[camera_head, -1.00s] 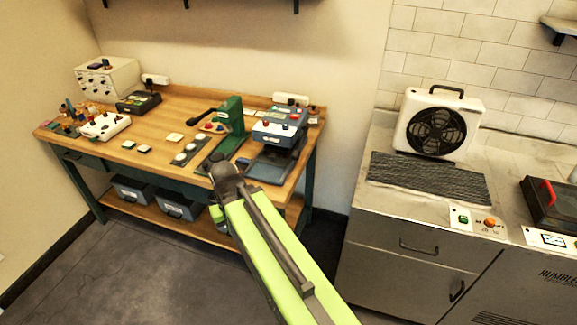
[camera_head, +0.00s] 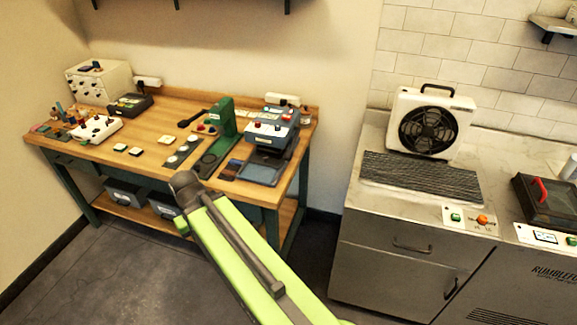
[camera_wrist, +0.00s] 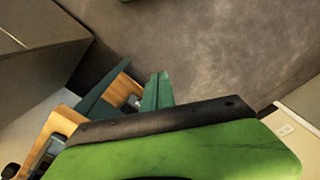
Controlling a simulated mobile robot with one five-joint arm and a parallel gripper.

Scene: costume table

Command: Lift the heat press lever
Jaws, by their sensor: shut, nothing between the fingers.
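The heat press (camera_head: 275,135) looks to be the blue-grey machine with a pale, buttoned top at the right end of the wooden workbench (camera_head: 165,105). A dark flat plate (camera_head: 258,172) lies at its front. I cannot make out its lever clearly. My arm reaches up from the bottom of the head view and its dark joint (camera_head: 185,185) overlaps the bench's front edge. My gripper is mostly hidden behind the arm there. In the wrist view my gripper (camera_wrist: 165,125) shows as green and black parts close together, shut and empty, over floor. It is apart from the press.
A green hand press (camera_head: 222,120) with a black handle stands left of the heat press. Grey bins (camera_head: 125,190) sit on the lower shelf. A steel counter (camera_head: 400,215) with a fan (camera_head: 432,125) stands right. Floor is clear at lower left.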

